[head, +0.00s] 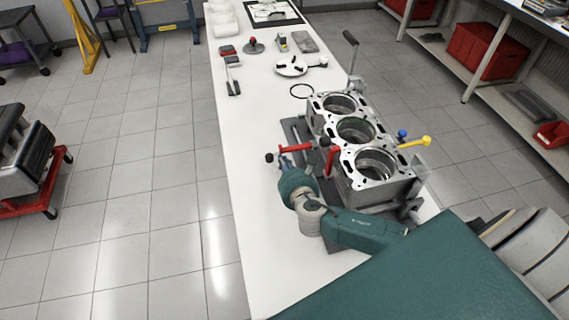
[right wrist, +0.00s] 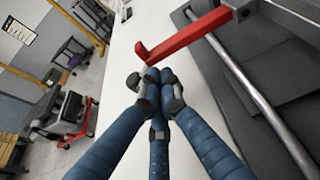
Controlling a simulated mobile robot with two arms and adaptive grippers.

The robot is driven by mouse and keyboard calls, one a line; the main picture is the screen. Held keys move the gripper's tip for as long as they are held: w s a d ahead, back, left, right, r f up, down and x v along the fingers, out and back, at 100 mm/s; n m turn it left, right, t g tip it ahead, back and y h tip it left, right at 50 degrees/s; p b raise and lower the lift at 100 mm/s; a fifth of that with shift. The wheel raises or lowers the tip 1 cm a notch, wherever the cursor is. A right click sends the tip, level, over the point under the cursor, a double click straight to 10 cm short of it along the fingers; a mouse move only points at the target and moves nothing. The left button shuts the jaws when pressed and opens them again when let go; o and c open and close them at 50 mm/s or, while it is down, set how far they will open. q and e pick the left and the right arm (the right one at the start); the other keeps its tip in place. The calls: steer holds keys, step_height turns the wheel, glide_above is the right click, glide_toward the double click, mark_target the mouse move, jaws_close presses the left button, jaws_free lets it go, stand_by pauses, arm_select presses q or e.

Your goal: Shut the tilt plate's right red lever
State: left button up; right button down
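The tilt plate (head: 293,130) lies under a grey engine block (head: 385,184) on the white bench. One red lever (head: 294,148) reaches left from the plate, close to my right gripper. A second red lever (head: 331,160) stands at the block's near left corner. I cannot tell which is the right one. My right gripper (head: 286,161) is at the plate's left side, partly hidden by its own wrist. In the right wrist view its blue fingers (right wrist: 157,90) meet at the tips with nothing visible between. A red lever (right wrist: 185,35) lies just beyond them, apart or barely touching. My left gripper is out of view.
A yellow lever (head: 414,142) and a blue knob (head: 402,134) are on the block's right side. A metal rod (right wrist: 250,90) runs beside the fingers. The bench left of the plate is clear.

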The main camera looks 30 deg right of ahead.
mark_target(282, 149)
steer(key=shift+r+m+p, duration=0.4)
steer(key=shift+r+p, duration=0.05)
steer(key=shift+r, duration=0.4)
steer(key=shift+d+r+p, duration=0.15)
steer(key=shift+r+p, duration=1.1)
steer(key=shift+p, duration=0.25)
